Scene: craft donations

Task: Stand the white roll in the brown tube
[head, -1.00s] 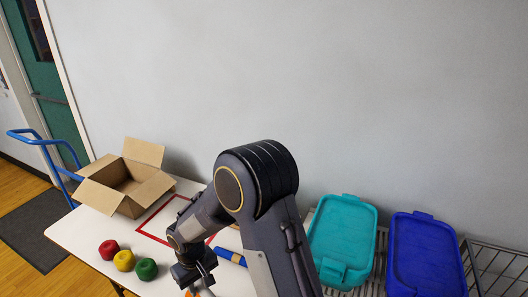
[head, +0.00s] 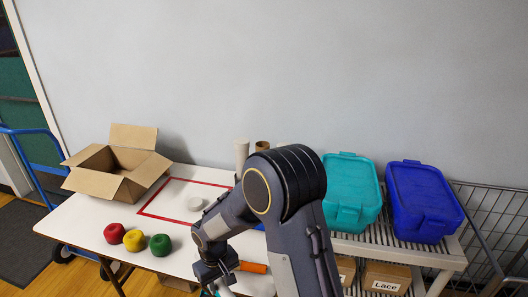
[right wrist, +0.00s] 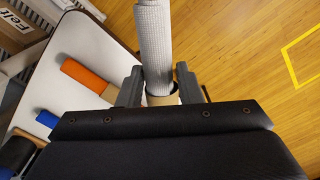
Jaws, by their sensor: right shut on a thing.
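My right gripper (right wrist: 160,88) is shut on the tan lower end of the white roll (right wrist: 155,45), whose pale, textured length sticks out beyond the fingers. In the head view, my right gripper (head: 214,278) is low at the front of the table, and only a bit of pale roll shows below it. The brown tube (head: 262,146) stands upright at the back, its dark open top showing and its lower part hidden by my right arm. A pale tube (head: 241,153) stands just left of it. My left gripper is out of view.
An orange roll (head: 253,267) lies by my gripper; it and a blue roll (right wrist: 47,118) show in the wrist view. Teal (head: 350,190) and blue bins (head: 425,200) stand right.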

